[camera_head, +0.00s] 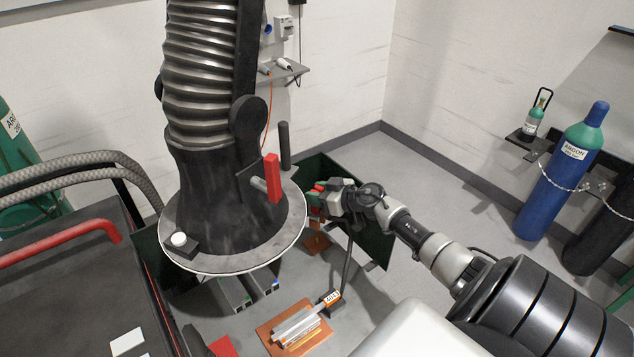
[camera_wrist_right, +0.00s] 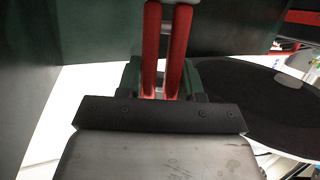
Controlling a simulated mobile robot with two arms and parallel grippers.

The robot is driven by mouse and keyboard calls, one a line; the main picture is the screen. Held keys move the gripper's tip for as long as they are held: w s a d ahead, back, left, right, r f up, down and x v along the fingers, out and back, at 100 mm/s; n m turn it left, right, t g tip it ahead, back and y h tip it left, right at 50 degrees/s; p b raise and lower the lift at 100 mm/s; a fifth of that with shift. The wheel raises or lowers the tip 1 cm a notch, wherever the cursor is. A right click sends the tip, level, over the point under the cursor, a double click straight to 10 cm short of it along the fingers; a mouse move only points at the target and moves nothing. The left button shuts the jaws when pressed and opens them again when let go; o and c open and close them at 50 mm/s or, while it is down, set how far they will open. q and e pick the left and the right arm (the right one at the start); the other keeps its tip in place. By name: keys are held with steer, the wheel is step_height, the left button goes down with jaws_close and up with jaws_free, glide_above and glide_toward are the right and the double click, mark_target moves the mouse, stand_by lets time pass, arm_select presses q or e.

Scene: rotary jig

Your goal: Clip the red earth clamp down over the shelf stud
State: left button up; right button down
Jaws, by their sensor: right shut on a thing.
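My right gripper (camera_head: 318,203) is beside the right edge of the extraction hood. It is shut on the red earth clamp (camera_head: 319,187), of which only a small red part shows in the head view. In the right wrist view, the clamp's two long red handles (camera_wrist_right: 151,45) stick up side by side between the fingers of the right gripper (camera_wrist_right: 166,82). The clamp's jaws are hidden there behind the gripper body. I cannot make out the shelf stud in either view. My left gripper is out of view.
Dark green panels (camera_head: 370,240) stand close around the right gripper. The round hood flange (camera_head: 292,240) is just left of it. A blue argon cylinder (camera_head: 560,175) stands at the right.

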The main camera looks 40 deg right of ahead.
mark_target(322, 215)
steer(key=shift+f+b, duration=1.1)
steer(key=shift+f, duration=1.25)
steer(key=shift+f+b, duration=0.4)
steer(key=shift+f, duration=0.55)
steer(key=shift+p, duration=0.4)
steer(key=shift+f+b, duration=0.35)
steer(key=shift+f, duration=0.15)
steer(key=c, duration=0.7)
jaws_free()
steer(key=shift+o, duration=0.3)
steer(key=shift+f, duration=0.1)
